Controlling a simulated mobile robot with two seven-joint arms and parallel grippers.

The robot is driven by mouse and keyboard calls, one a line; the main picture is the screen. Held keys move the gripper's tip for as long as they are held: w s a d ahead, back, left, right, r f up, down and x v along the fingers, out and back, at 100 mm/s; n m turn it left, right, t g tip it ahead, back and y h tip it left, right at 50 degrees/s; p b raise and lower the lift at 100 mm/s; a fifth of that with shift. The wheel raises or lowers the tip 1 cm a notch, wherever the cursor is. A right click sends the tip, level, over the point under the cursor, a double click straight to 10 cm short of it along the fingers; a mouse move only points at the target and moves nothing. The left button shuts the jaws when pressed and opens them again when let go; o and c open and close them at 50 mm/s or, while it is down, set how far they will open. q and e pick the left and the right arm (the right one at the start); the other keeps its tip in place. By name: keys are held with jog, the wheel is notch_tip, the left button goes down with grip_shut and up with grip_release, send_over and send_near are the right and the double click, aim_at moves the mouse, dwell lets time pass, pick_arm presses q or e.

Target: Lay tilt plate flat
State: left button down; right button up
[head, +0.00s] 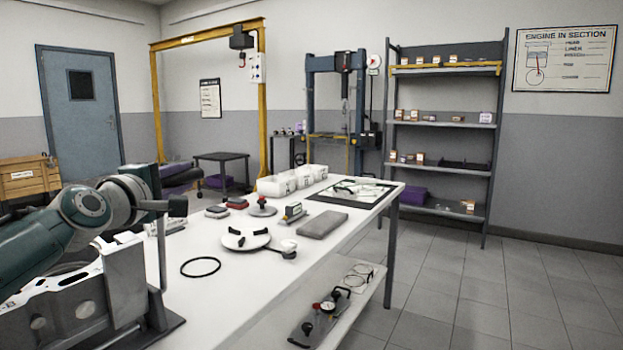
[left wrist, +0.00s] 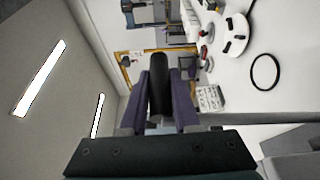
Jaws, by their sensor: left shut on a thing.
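My left arm comes in from the left in the head view, and its gripper (head: 160,206) is above the near left end of the white workbench. In the left wrist view, the purple fingers of the left gripper (left wrist: 160,105) are shut on a black rounded handle (left wrist: 160,72). A metal plate (head: 124,282) stands upright on a dark base just below this gripper; it looks like the tilt plate. Whether the handle joins the plate is hidden. My right gripper is not in view.
The white workbench (head: 225,290) holds a black ring (head: 200,267), a white round plate (head: 246,238), a grey block (head: 323,224) and white bins (head: 284,184). A lower shelf carries gauges. The bench surface around the ring is clear.

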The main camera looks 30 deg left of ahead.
pick_arm(q)
jog(key=a, duration=0.1)
jog(key=a+n+b, duration=0.1)
jog(key=a, duration=0.1)
jog(key=shift+w+a+n+g+h, duration=0.1)
jog(key=shift+a+n+g+h, duration=0.2)
jog(key=shift+g, duration=0.1)
dwell(0.4)
jog(key=c, duration=1.1)
grip_release()
jog(key=o, duration=0.4)
jog(key=shift+a, duration=0.1)
jog(key=shift+o, duration=0.2)
jog(key=shift+r, duration=0.1)
